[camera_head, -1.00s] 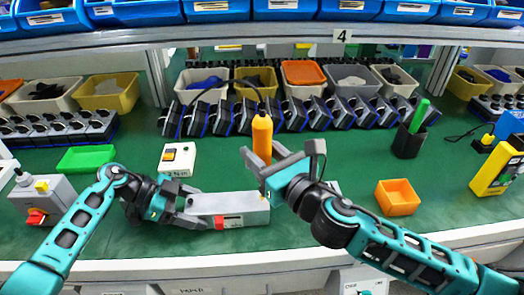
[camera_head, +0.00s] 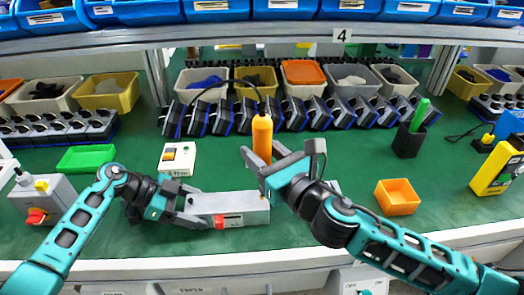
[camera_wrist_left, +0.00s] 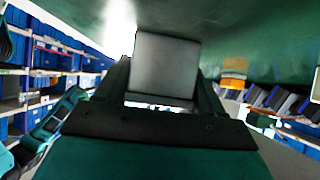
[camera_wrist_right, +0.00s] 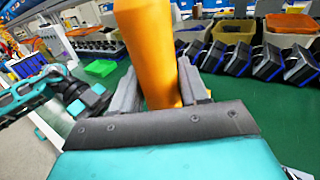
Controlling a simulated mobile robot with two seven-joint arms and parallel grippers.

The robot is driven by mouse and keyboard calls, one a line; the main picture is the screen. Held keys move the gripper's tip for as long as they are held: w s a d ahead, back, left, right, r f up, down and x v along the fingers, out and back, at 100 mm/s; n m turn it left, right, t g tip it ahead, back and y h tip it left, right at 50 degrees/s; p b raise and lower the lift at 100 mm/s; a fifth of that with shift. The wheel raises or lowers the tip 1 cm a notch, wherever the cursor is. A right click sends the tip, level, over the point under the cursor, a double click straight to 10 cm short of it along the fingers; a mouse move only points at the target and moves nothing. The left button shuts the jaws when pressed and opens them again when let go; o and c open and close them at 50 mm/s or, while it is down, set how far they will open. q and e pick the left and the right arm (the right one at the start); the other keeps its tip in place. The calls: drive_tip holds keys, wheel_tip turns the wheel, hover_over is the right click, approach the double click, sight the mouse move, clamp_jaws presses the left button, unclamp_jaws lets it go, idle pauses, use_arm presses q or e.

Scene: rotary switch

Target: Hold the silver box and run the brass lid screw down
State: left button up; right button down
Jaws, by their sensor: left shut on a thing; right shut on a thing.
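The silver box (camera_head: 238,205) lies on the green bench mat, with a red patch (camera_head: 229,221) on its near face. My left gripper (camera_head: 192,206) is shut on its left end. In the left wrist view the box's grey end (camera_wrist_left: 163,68) sits between the fingers. My right gripper (camera_head: 258,168) is shut on an orange, upright screwdriver (camera_head: 262,135) above the box's right end. The orange body (camera_wrist_right: 147,50) stands between the fingers in the right wrist view. A black cable rises from its top. Its lower tip and the brass screw are hidden or too small to make out.
A white switch box (camera_head: 177,158) stands behind the silver box. An orange tray (camera_head: 397,197) is on the right, a green tray (camera_head: 86,159) on the left. A grey box with a red switch (camera_head: 44,199) is at far left. Dark switch units (camera_head: 275,117) line the back.

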drive_tip(key=shift+f, duration=1.05)
idle(2.7)
drive_tip(key=shift+r, duration=2.4)
use_arm(q)
drive_tip(key=o, duration=1.6)
drive_tip(key=v, duration=1.2)
